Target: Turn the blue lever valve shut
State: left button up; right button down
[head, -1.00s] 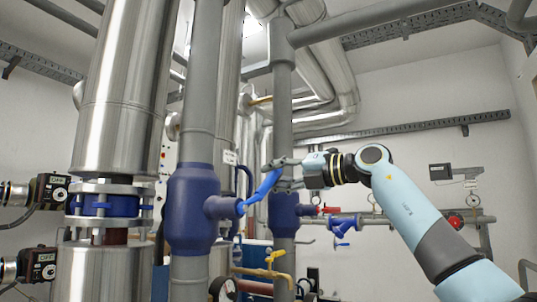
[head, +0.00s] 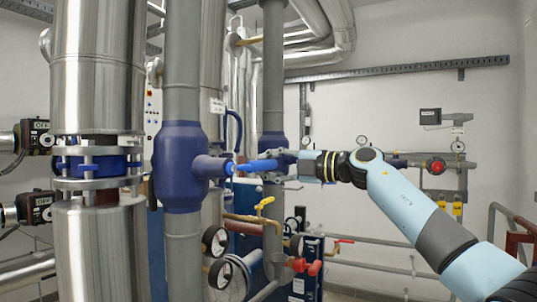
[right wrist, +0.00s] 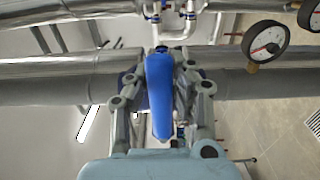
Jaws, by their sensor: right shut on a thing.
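The blue lever (head: 256,166) sticks out to the right from the stem of the dark blue valve body (head: 180,165) on a grey vertical pipe. It now lies about level, at right angles to that pipe. My right gripper (head: 280,168) comes in from the right and is shut on the lever's outer part. In the right wrist view the blue lever (right wrist: 160,95) runs lengthwise between the two fingers of my right gripper (right wrist: 160,80). The valve's inside is hidden. My left gripper is not in view.
A second grey pipe with a blue valve body (head: 272,142) stands just behind my gripper. Below are a yellow lever (head: 265,203), round gauges (head: 220,275) and red handles (head: 308,267). Large silver cylinders (head: 97,90) stand at the left. The space in front of the right wall is fairly open.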

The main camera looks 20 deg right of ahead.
jog(key=shift+f, duration=0.35)
jog(key=c, duration=1.6)
grip_release()
jog(key=o, duration=0.5)
jog(key=shift+c, duration=0.2)
jog(key=shift+o, duration=0.2)
jog(key=shift+r, duration=0.15)
jog(key=v, duration=1.2)
